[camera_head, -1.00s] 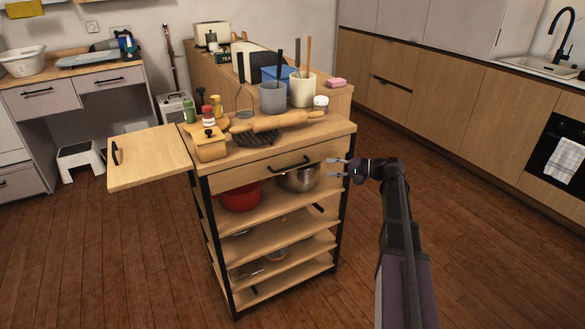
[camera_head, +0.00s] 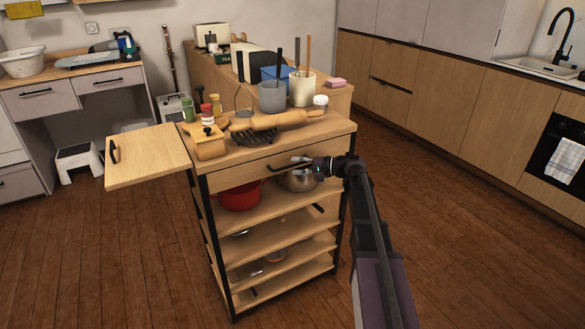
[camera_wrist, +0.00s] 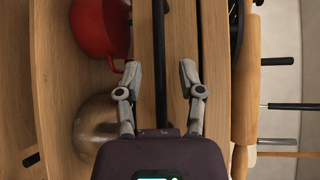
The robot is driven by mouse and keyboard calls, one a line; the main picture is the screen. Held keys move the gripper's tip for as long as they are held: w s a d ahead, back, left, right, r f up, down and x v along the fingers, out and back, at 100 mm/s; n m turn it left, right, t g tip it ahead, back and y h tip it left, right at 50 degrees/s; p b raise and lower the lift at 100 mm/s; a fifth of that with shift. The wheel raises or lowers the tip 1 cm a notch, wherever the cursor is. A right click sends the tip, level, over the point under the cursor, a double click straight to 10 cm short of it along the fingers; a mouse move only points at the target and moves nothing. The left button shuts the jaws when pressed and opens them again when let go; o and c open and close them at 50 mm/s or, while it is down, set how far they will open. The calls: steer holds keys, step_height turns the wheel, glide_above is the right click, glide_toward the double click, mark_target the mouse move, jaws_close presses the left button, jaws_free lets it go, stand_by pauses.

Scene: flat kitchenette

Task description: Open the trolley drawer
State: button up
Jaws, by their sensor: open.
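The wooden trolley (camera_head: 335,128) stands in the middle of the head view. Its drawer (camera_head: 232,177) is just under the top and looks shut, its front flush with the frame. The black bar handle (camera_head: 275,167) is partly hidden behind my gripper (camera_head: 303,162) in the head view. In the wrist view my gripper (camera_wrist: 160,64) is open, with one finger on each side of the handle (camera_wrist: 159,30). The drawer front (camera_wrist: 181,30) lies behind the fingers. I cannot tell whether either finger touches the handle.
A red pot (camera_head: 240,196) and a metal bowl (camera_head: 298,181) sit on the shelf below the drawer. A rolling pin (camera_head: 280,121) and utensil pots crowd the trolley top. A side leaf (camera_head: 150,167) sticks out left. The floor in front is clear.

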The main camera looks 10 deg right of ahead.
steer(key=shift+x, duration=1)
jaws_close()
